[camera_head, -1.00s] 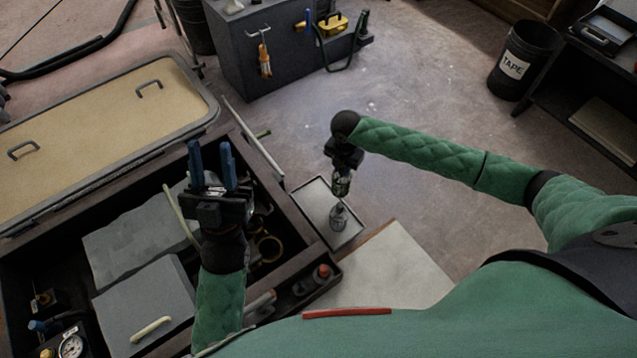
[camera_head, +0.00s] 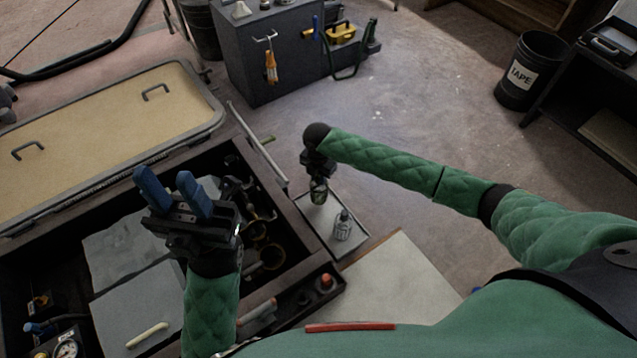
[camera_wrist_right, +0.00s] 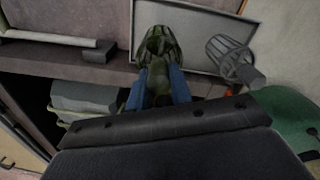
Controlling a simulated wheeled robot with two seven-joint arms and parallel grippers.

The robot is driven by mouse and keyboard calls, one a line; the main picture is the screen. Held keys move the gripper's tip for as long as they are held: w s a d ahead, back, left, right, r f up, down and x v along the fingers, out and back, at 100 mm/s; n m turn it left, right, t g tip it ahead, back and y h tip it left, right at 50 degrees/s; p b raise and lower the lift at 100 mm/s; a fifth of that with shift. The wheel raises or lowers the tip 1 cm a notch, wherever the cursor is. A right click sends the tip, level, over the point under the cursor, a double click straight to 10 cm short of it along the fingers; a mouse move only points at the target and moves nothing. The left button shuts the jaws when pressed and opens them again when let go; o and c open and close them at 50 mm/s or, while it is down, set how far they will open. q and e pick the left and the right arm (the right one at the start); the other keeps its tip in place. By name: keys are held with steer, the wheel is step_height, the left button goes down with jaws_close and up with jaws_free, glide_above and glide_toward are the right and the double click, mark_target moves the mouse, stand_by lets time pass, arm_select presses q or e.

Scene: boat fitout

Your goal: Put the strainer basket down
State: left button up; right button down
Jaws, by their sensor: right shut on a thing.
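My right gripper (camera_wrist_right: 158,88) is shut on a dark greenish strainer basket (camera_wrist_right: 160,42), gripped by its narrow neck between the blue fingers. In the head view the held basket (camera_head: 319,193) hangs below the right gripper (camera_head: 318,178), over the back left part of the shallow tray (camera_head: 350,248). I cannot tell whether it touches the tray. A second, grey ribbed basket (camera_head: 343,226) stands in the tray; it also shows in the right wrist view (camera_wrist_right: 229,56). My left gripper (camera_head: 172,188) is empty, its blue fingers apart, above the open hatch.
The open hatch (camera_head: 250,158) holds grey boxes, hoses and fittings. A pale board (camera_head: 400,285) lies in front of the tray. A small side bin (camera_head: 300,300) holds a red-topped part. A tan hatch lid (camera_head: 100,125) lies at the left. The floor behind the tray is clear.

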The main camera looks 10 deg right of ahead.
mark_target(318, 183)
step_height(318, 183, down, 4)
steer(key=shift+r+b, duration=0.25)
steer(key=shift+b, duration=0.25)
steer(key=shift+f, duration=0.15)
steer(key=c, duration=1.3)
jaws_free()
steer(key=shift+o, duration=0.2)
